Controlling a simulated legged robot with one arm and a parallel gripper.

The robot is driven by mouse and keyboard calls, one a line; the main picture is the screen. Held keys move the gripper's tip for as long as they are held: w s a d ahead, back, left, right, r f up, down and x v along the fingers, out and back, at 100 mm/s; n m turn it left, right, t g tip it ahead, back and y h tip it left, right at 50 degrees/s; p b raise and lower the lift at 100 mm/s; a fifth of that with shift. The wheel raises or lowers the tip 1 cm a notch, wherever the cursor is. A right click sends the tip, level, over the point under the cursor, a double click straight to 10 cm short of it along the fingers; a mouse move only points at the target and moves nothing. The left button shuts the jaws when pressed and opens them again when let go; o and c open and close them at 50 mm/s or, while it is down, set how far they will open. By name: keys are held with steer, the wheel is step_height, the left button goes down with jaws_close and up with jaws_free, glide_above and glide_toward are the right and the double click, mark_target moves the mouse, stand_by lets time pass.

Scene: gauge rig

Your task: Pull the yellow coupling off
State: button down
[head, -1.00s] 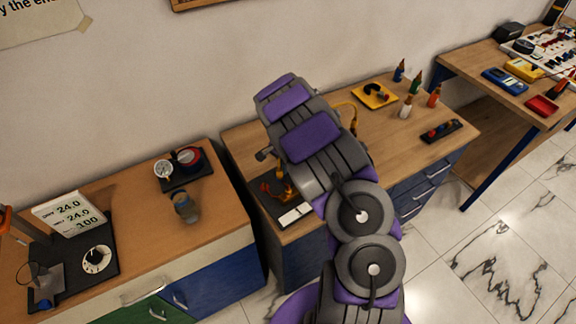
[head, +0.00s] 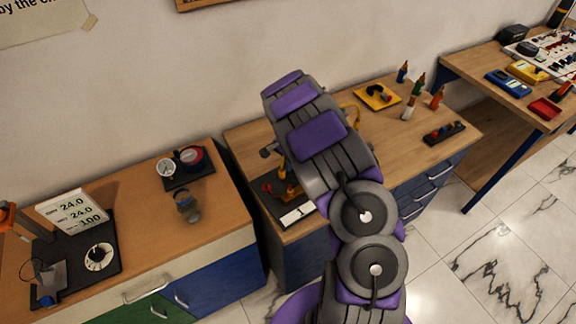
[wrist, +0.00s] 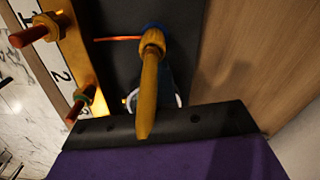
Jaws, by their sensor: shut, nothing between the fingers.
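In the wrist view a long yellow piece with a thicker collar (wrist: 152,42) sits in front of a blue part over a dark board. It looks like the yellow coupling with its hose, and its lower end overlaps my gripper in the picture. My gripper (wrist: 150,120) shows as a black edge and purple shell along the bottom, shut with nothing held. The collar lies ahead of it, apart from the black edge. In the head view my arm hides most of the rig; part of its black base (head: 275,202) shows at left.
A thin red rod (wrist: 118,39) reaches the blue part. Wooden desktop (wrist: 250,50) lies clear at right.

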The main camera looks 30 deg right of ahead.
steer(key=shift+a+r+p, duration=0.1)
steer(key=shift+r+p, duration=0.4)
steer(key=shift+r, duration=1.45)
